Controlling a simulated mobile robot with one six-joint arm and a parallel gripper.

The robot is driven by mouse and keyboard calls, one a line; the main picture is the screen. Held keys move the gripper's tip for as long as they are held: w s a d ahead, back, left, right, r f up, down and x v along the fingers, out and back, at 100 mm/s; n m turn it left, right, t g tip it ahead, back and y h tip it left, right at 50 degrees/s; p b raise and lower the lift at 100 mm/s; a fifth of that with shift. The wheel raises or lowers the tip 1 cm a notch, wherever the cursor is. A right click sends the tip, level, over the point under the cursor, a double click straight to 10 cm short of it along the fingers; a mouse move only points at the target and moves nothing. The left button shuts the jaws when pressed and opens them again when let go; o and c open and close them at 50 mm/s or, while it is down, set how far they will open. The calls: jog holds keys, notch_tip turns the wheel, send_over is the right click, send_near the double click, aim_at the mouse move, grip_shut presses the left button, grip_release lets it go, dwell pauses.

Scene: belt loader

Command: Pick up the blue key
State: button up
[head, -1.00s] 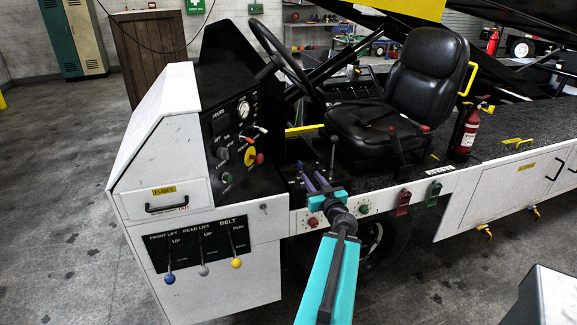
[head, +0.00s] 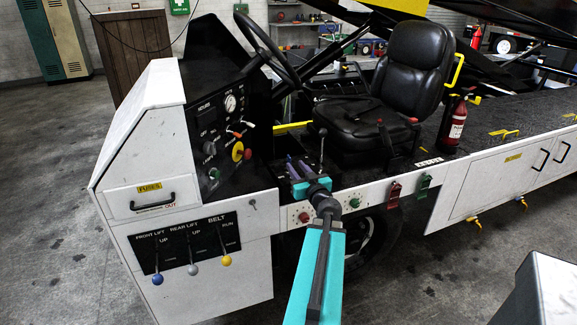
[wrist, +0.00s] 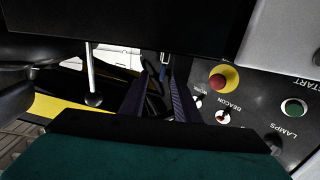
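In the wrist view a small blue item, apparently the blue key (wrist: 164,72), shows beyond and between my finger ends, below the dark overhang. It is small and partly in shadow, and its shape is hard to make out. My gripper (wrist: 158,80) has its two dark blue fingers spread apart, with a gap between them. In the head view my gripper (head: 296,164) reaches over the dark floor of the driver's station, right of the control panel (head: 222,135). I cannot make out the blue key in the head view.
The lever (head: 322,150) stands close to the right of my fingers, with the seat (head: 405,75) behind. The steering wheel (head: 262,45) hangs above left. The red mushroom button (wrist: 222,78) and green lamp button (wrist: 292,107) are right of the fingers in the wrist view.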

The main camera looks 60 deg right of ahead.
jog(key=shift+x, duration=2.65)
jog(key=shift+x, duration=2.65)
jog(key=shift+w+a, duration=0.1)
jog(key=shift+a, duration=0.1)
grip_shut()
